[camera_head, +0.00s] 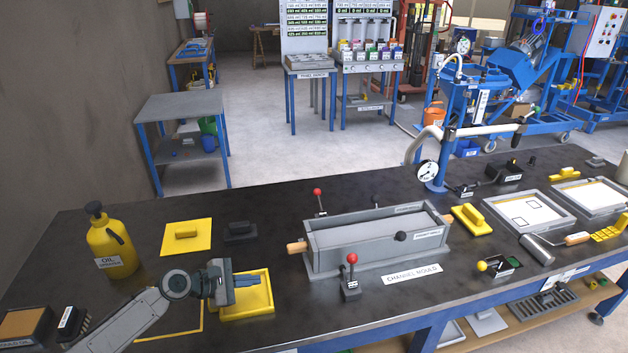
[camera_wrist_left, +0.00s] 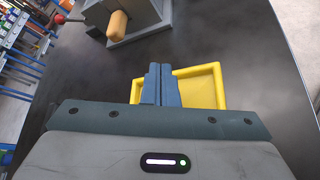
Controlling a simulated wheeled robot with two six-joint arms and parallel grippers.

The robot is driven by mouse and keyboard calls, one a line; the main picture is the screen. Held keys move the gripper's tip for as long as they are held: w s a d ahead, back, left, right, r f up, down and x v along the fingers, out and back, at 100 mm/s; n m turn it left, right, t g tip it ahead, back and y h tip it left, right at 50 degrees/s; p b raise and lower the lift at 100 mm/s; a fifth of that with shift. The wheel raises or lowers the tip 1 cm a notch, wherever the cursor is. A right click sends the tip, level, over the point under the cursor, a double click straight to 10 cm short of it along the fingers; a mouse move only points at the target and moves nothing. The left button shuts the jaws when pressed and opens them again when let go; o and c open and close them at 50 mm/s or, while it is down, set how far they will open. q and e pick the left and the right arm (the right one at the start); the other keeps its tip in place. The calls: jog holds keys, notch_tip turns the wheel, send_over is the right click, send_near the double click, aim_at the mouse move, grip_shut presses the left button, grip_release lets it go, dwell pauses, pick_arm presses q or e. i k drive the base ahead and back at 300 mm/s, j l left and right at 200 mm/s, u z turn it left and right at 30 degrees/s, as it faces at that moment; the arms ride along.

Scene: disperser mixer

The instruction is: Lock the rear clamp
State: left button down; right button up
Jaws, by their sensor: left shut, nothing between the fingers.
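The channel mould (camera_head: 375,240) is a long grey open-topped box in the middle of the bench, with a wooden handle (camera_head: 296,248) at its left end. The rear clamp (camera_head: 319,204) stands behind the mould, its red-knobbed lever upright; I cannot tell whether it grips the mould. The front clamp (camera_head: 351,278) stands before the mould, its red knob also up. My left gripper (camera_head: 258,280) is shut and empty above the yellow tray (camera_head: 268,308), left of the mould. The left wrist view shows its blue fingers (camera_wrist_left: 160,84) together, and the mould's handle (camera_wrist_left: 118,25) beyond.
A yellow oil bottle (camera_head: 110,245) stands at the left. A gauge on a curved pipe (camera_head: 428,172) rises behind the mould's right end. Bare bench lies between the tray and the mould.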

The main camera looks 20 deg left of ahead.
aim_at(317, 191)
jog(key=i+j, duration=0.15)
jog(key=i, duration=0.25)
jog(key=i+j, duration=0.15)
jog(key=i, duration=0.2)
jog(key=i+j, duration=0.15)
jog(key=i, duration=0.25)
